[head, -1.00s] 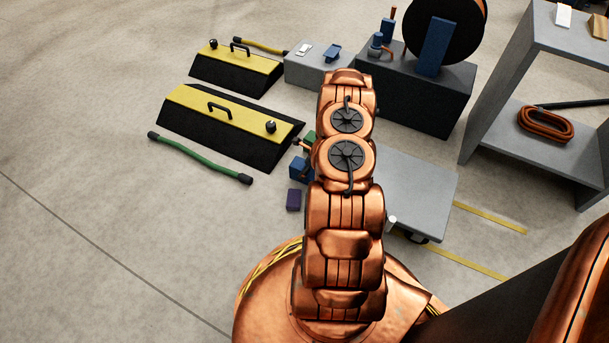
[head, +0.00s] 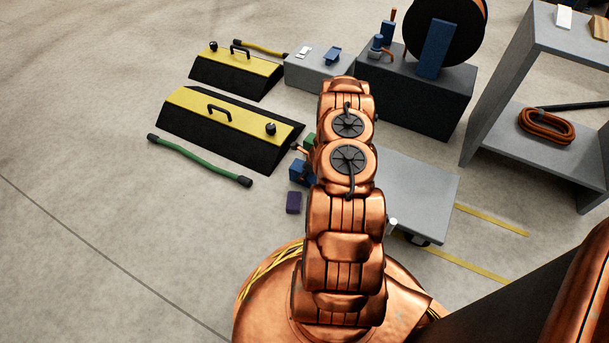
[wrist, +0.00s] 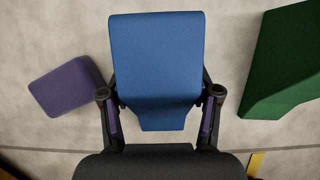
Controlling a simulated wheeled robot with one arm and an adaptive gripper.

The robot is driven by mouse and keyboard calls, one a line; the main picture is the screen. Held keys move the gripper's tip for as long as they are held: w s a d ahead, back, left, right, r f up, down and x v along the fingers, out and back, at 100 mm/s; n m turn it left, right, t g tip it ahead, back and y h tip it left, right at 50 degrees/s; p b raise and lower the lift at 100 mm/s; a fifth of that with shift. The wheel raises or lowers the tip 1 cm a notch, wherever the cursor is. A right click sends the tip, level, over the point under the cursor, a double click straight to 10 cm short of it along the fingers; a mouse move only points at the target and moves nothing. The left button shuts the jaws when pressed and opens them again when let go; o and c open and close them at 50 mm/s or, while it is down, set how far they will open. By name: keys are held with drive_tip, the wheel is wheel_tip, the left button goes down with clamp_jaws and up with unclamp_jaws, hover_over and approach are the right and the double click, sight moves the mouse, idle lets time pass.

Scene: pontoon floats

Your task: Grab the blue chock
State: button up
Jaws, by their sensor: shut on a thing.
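The blue chock (wrist: 156,62) fills the middle of the wrist view, between the two fingers of my gripper (wrist: 160,100). The fingers are shut on its sides near its lower end. In the head view the blue chock (head: 297,172) shows in part to the left of my arm, which hides the rest of it and most of my gripper. A purple block (wrist: 67,87) lies to the left of the chock, apart from it. A green block (wrist: 284,62) stands to the right, also apart.
Two black ramps with yellow tops (head: 228,128) and a green hose (head: 200,159) lie to the left. A grey platform (head: 420,190) is right of my arm. A dark box with a reel (head: 415,97) and a grey shelf (head: 548,152) stand behind. Floor at the left is clear.

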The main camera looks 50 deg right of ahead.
drive_tip(key=c, duration=0.4)
drive_tip(key=shift+r, duration=0.15)
